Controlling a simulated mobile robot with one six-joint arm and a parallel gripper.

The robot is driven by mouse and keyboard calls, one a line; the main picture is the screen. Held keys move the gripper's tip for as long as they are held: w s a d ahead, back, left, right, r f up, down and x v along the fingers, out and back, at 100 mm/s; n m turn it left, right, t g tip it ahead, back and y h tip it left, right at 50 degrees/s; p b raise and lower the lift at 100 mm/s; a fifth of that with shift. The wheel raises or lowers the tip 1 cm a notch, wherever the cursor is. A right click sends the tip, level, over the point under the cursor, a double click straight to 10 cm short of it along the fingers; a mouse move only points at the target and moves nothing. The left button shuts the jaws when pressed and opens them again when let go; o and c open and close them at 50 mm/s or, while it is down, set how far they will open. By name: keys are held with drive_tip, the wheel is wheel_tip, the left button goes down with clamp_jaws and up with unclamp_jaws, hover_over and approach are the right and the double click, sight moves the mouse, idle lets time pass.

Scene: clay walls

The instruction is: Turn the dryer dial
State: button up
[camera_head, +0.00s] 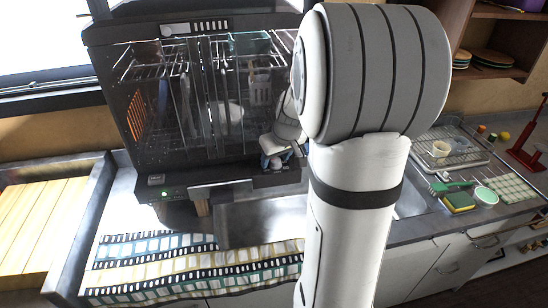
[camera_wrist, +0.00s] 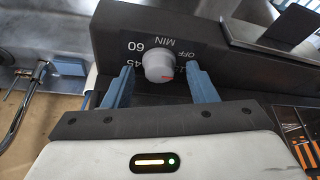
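The dryer dial (camera_wrist: 159,66) is a round grey knob with a red mark on its lower right. It sits on the dryer's dark front panel, with "60", "45", "MIN" and "OFF" printed around it. My gripper (camera_wrist: 158,72) is open, its two blue fingers on either side of the dial, with a gap visible at each side. In the head view the dryer (camera_head: 155,165) is a dark cabinet with clear walls and dish racks. My gripper (camera_head: 277,153) is at the right end of its front panel, where the dial is partly hidden.
A patterned cloth (camera_head: 190,267) covers the counter front. On the right are a dish rack (camera_head: 465,153), a green brush (camera_head: 450,187) and a sponge (camera_head: 459,202). My arm hides much of the middle.

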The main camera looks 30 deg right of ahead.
drive_tip(key=c, duration=0.9)
idle(0.9)
drive_tip(key=o, duration=1)
drive_tip(key=shift+c, duration=0.2)
drive_tip(key=shift+r, duration=0.2)
drive_tip(key=v, duration=0.7)
drive_tip(key=shift+s+r+b, duration=0.2)
drive_tip(key=shift+b, duration=0.25)
